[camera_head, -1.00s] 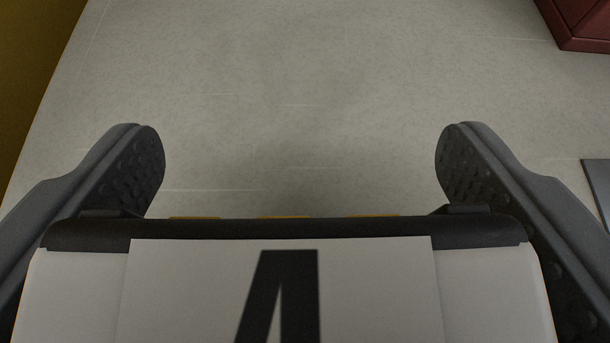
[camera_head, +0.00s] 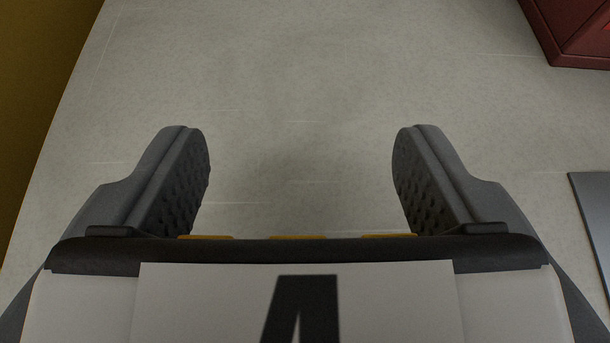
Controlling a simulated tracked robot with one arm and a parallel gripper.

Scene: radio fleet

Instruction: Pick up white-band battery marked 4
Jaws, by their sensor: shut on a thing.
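The white-band battery (camera_head: 210,300) fills the bottom of the view, close to the camera. It has a white face, a dark top edge and small orange strips along its far side. The upper part of a black figure, which fits a 4, shows on the face; the rest is cut off by the frame. My gripper (camera_head: 302,185) is shut on the battery. Its two dark, studded fingers reach past the dark edge on the left and right, with floor showing between their tips. The contact lower down is hidden.
Grey speckled floor (camera_head: 300,60) lies clear ahead. A dark yellow surface (camera_head: 40,90) stands along the left edge. A dark red box-like object (camera_head: 575,35) stands at the upper right. A grey flat panel (camera_head: 595,220) lies at the right edge.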

